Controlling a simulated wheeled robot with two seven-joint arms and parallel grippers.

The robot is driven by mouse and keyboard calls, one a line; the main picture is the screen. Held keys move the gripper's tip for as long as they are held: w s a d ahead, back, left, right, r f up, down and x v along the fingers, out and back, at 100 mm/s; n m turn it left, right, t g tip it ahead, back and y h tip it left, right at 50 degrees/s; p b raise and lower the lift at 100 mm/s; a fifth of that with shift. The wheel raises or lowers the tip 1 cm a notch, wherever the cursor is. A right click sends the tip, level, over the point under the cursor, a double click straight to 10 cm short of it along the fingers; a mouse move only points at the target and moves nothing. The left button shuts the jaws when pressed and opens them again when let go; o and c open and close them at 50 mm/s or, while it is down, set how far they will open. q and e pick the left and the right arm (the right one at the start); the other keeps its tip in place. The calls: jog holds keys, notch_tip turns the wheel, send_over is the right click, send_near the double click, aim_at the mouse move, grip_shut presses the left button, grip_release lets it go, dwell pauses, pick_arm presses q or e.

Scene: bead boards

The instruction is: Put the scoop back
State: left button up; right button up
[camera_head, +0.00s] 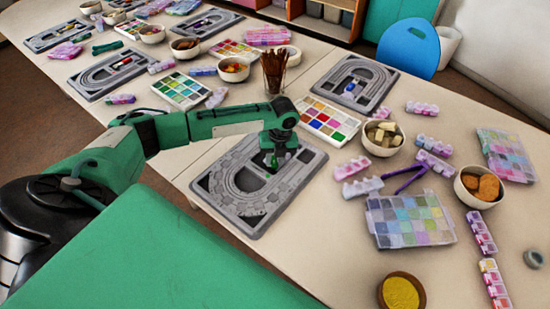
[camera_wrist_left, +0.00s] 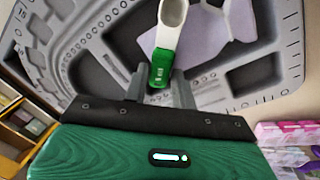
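A white scoop with a green handle (camera_wrist_left: 162,68) shows in the left wrist view. Its green end sits between the two grey fingers of my left gripper (camera_wrist_left: 160,88), which look shut on it. The white bowl (camera_wrist_left: 173,12) points away from the gripper, over a grey bead board. In the head view my left gripper (camera_head: 276,160) is above the middle of the near grey bead board (camera_head: 225,190), with a bit of green under it. Whether the scoop touches the board is hard to tell. My right gripper is not in view.
A brush cup (camera_head: 273,72) stands behind the gripper. A colour palette (camera_head: 327,120) and another bead board (camera_head: 355,80) lie behind to the right. Bowls, such as one with pale blocks (camera_head: 382,151), and a large bead box (camera_head: 380,235) are at right.

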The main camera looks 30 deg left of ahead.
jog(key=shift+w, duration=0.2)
pick_arm(q)
jog(key=shift+r, duration=0.2)
notch_tip(320, 180, up, 12)
jog(key=w+d+b, duration=0.1)
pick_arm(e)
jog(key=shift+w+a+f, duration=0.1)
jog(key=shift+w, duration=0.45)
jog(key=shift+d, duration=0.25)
pick_arm(q)
jog(key=shift+f, duration=0.15)
